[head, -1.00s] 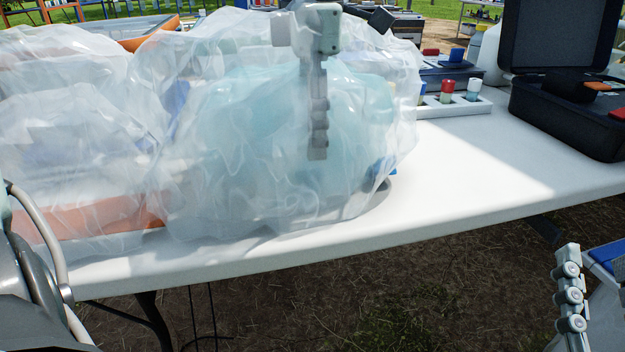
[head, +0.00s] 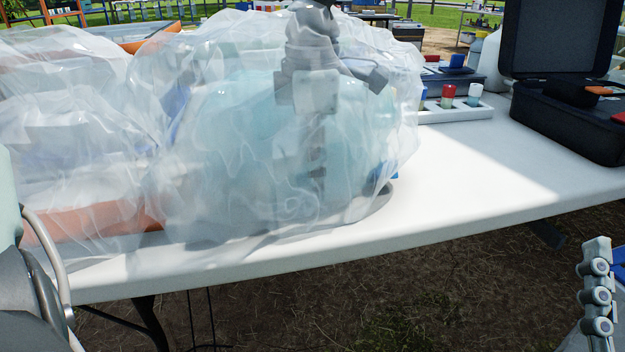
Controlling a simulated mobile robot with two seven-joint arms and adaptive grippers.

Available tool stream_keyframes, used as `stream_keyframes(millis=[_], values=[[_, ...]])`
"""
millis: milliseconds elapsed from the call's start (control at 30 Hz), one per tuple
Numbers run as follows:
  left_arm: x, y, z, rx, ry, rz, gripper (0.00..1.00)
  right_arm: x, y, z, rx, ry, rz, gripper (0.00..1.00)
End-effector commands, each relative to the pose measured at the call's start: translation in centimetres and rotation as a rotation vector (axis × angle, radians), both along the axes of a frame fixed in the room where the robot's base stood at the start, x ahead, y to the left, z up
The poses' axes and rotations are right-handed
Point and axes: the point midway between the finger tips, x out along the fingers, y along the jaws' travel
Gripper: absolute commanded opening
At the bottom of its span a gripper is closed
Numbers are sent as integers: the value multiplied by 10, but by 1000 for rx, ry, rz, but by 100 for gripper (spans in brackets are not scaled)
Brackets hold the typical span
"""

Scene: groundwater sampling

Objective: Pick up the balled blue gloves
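A large clear plastic bag (head: 225,205) bulges over the left half of the white table, with a pale teal mass (head: 235,125) showing through it. My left gripper (head: 318,168) points down at the bag's right part. Its lower end is blurred by the plastic, so its opening cannot be judged. A small blue patch (head: 384,172) shows at the bag's right edge, low near the table. It may be the balled gloves, but most of it is hidden. Part of my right gripper (head: 597,295) shows at the lower right edge, off the table and away from the bag.
A second clear bag (head: 70,125) and an orange item (head: 100,222) lie at left. A white rack (head: 455,113) with capped vials and an open black case (head: 575,125) stand at the back right. The white table (head: 480,170) is clear between bag and case.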

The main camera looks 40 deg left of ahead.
Motion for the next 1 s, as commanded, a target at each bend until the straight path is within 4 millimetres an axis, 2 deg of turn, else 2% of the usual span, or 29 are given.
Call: stream_keyframes(millis=[33, 100, 400, 567, 767, 867, 900, 1000], values=[[0, 0, 0, 0, 0, 0, 29, 0, 0, 0, 0, 0, 0, 40], [0, 0, 0, 0, 0, 0, 22, 0, 0, 0, 0, 0, 0, 40], [0, 0, 2, 1, -1, 0, 22, 0, 0, 0, -1, 2, 0, 40], [0, 0, 12, 1, -1, 0, 22, 2, 1, -1, -6, 18, 1, 40], [1, 0, 49, 3, -6, 1, 22, 4, 5, -11, -34, 101, 10, 40], [1, 0, 80, 2, -6, 1, 22, 7, 8, -20, -56, 170, 16, 40], [1, 0, 95, 2, -8, 1, 22, 8, 10, -25, -68, 202, 18, 40], [1, 0, 131, 3, -7, 2, 22, 21, 1, -56, -140, 339, -10, 40]])
